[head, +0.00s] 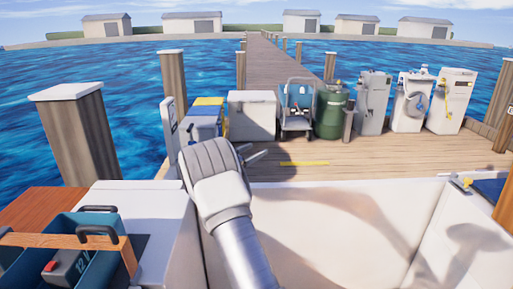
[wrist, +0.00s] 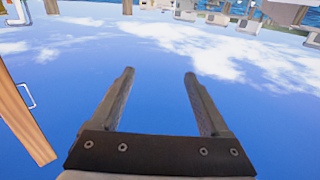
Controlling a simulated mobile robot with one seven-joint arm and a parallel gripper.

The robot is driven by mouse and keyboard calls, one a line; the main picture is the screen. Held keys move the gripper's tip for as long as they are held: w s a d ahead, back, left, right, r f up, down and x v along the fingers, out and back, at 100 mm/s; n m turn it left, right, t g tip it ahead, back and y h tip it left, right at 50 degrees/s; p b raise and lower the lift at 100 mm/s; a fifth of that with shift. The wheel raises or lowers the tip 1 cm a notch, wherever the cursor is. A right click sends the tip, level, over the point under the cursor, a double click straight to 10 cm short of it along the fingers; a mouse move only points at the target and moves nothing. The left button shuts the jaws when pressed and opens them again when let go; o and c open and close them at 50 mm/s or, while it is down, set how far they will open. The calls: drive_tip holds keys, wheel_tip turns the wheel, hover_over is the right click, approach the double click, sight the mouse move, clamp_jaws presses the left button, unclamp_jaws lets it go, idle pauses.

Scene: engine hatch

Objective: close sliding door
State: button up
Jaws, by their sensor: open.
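I cannot make out the sliding door for certain in either view. My gripper (head: 256,153) is raised over the white boat well in the head view, its fingers pointing away to the right. In the wrist view my gripper (wrist: 158,73) is open, with nothing between its two dark fingers and only sky behind them. A thin white handle-shaped bar (wrist: 31,96) shows at the left edge of the wrist view, beside a wooden post (wrist: 24,120). My gripper is apart from both. I cannot tell what the bar belongs to.
A teal tote (head: 20,258) with a wooden handle and a dark battery (head: 72,268) stands at lower left. A white cabinet (head: 252,115), a hand cart (head: 298,110), a green tank (head: 331,112) and several white pumps line the dock. The wooden deck (head: 385,160) ahead is mostly clear.

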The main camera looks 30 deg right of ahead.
drive_tip(key=shift+s+d+r, duration=0.3)
drive_tip(key=shift+s+d, duration=0.1)
drive_tip(key=shift+s, duration=0.1)
